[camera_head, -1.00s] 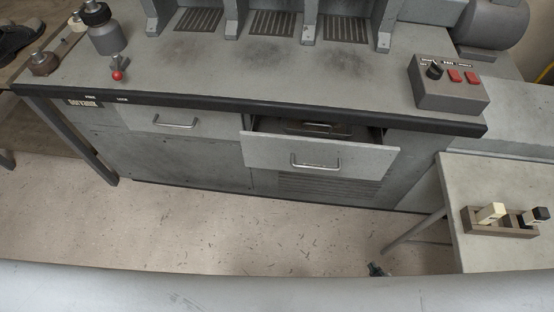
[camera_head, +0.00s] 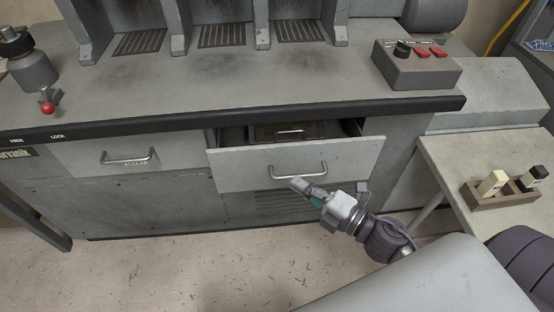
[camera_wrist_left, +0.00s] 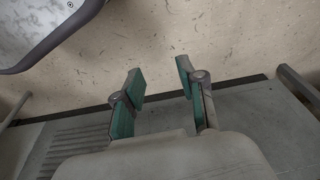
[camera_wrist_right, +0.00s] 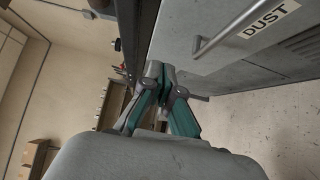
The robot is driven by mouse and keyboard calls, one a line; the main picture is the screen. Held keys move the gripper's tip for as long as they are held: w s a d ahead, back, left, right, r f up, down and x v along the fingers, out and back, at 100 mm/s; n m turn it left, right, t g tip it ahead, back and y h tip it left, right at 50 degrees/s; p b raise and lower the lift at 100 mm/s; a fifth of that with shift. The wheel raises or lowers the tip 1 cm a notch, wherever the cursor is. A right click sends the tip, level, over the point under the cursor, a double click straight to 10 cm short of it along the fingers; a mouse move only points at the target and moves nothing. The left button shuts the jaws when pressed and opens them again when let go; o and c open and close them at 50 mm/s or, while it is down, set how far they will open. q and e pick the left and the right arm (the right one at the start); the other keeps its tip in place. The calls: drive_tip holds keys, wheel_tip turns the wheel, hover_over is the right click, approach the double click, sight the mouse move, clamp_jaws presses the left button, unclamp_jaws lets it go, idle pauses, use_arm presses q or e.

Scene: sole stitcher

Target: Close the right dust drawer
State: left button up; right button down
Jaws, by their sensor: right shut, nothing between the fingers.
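The right dust drawer (camera_head: 230,170) stands pulled out below the bench top, with its inside and a second handle (camera_head: 290,134) showing behind the front. Its front has a bar handle (camera_head: 298,170). My right gripper (camera_head: 297,184) is shut and empty, its tip just below and in front of that handle; whether it touches the front I cannot tell. In the right wrist view the closed fingertips (camera_wrist_right: 158,72) are beside a grey front with a bar handle (camera_wrist_right: 240,28) and a DUST label. My left gripper (camera_wrist_left: 158,80) is open and empty in the left wrist view, above a grey panel and the floor.
The left drawer (camera_head: 80,156) is shut. A control box (camera_head: 415,72) with red switches sits on the bench top. A side table (camera_head: 450,160) at the right holds a small wooden rack (camera_head: 492,195). The speckled floor (camera_head: 180,270) in front is clear.

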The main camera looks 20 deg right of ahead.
sight(267, 153)
drive_tip(key=w, duration=0.2)
drive_tip(key=w+a, duration=0.1)
drive_tip(key=w, duration=0.5)
drive_tip(key=shift+a, duration=0.4)
use_arm(q)
drive_tip(key=shift+s+f, duration=0.25)
drive_tip(key=shift+f, duration=0.75)
use_arm(e)
drive_tip(key=shift+w+d, duration=0.1)
drive_tip(key=shift+w, duration=0.35)
